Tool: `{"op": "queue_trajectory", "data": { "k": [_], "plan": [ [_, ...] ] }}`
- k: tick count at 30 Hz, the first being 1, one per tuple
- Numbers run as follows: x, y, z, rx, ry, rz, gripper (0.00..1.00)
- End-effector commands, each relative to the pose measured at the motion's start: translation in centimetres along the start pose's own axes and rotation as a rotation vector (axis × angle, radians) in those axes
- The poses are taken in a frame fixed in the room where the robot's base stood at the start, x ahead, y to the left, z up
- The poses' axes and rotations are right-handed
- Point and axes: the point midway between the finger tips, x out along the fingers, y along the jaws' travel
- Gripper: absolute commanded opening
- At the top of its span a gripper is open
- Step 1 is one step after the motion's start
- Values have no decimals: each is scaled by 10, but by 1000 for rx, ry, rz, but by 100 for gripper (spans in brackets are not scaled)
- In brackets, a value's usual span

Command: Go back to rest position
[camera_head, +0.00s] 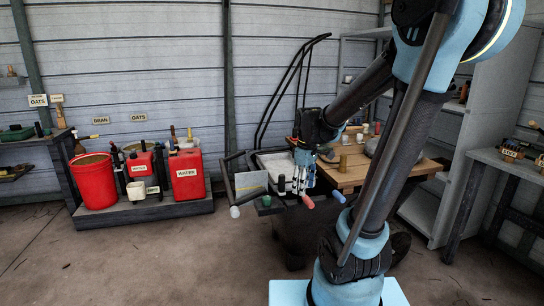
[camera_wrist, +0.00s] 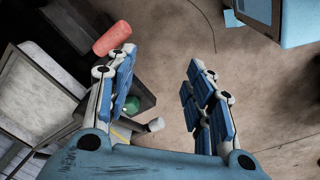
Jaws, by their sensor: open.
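My gripper (camera_head: 304,168) hangs at the end of my arm in front of a wooden bench top and beside a caddy-like rack. In the wrist view my gripper (camera_wrist: 158,95) is open, its two blue-padded fingers wide apart. Nothing is between the fingertips except floor seen beyond them. A red cylindrical handle (camera_wrist: 112,38) lies beyond the left finger; a similar red handle (camera_head: 308,202) shows in the head view. A green rounded thing (camera_wrist: 131,104) is partly hidden behind the left finger.
A wooden bench top (camera_head: 352,172) with small items stands behind my arm. A red bucket (camera_head: 94,182) and red containers (camera_head: 187,174) stand on a low platform at left. A grey shelf (camera_head: 483,125) and a side table are at right. The floor at front left is clear.

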Motion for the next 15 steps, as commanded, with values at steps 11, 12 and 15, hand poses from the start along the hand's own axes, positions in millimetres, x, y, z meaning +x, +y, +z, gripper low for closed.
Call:
{"op": "queue_trajectory", "data": {
  "k": [11, 12, 15],
  "plan": [
    [-5, -39, 72, 363, 26, 31, 48],
    [-4, -43, 79, 402, 29, 33, 48],
    [-2, -53, 95, 497, 38, 41, 48]
  ]
}}
